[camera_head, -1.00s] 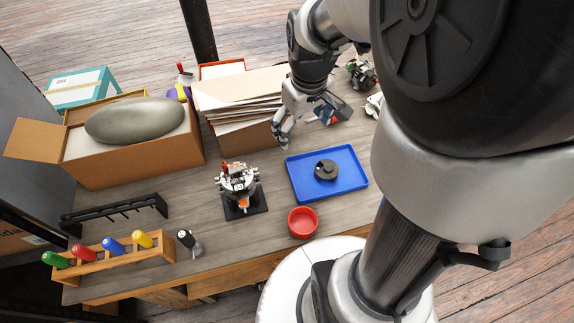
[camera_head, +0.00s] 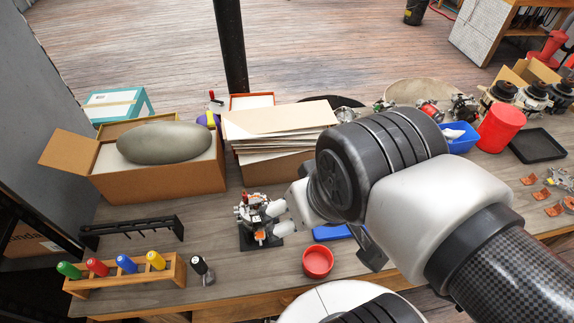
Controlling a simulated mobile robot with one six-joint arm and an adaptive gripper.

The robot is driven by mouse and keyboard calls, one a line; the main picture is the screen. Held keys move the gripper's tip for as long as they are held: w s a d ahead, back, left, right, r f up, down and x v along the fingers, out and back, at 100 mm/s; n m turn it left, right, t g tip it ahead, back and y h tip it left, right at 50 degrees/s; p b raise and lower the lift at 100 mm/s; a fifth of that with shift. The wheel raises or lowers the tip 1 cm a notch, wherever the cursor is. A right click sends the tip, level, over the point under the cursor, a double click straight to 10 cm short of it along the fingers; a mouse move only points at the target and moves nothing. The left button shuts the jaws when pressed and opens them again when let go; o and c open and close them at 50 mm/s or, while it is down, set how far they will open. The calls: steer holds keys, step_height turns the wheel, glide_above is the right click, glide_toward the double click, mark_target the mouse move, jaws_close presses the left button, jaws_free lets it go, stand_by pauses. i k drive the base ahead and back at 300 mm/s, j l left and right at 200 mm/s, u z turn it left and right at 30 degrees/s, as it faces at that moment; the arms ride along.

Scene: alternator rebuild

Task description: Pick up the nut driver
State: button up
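A wooden rack (camera_head: 128,278) at the front left of the bench holds tools with green (camera_head: 69,270), red (camera_head: 97,267), blue (camera_head: 127,264) and yellow (camera_head: 156,260) handles. A black-handled tool (camera_head: 200,266) stands upright just right of the rack. I cannot tell from here which of these is the nut driver, as their tips are hidden or too small. My gripper (camera_head: 272,218) is partly hidden behind my arm.
A black bar rack (camera_head: 132,230) stands behind the wooden rack. A red bowl (camera_head: 318,261) and a mostly hidden blue tray (camera_head: 331,232) lie right. Boxes (camera_head: 150,183) line the back. Bare bench lies between the black bar rack and the alternator assembly.

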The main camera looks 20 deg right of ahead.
mark_target(153, 258)
steer(key=u, duration=1.3)
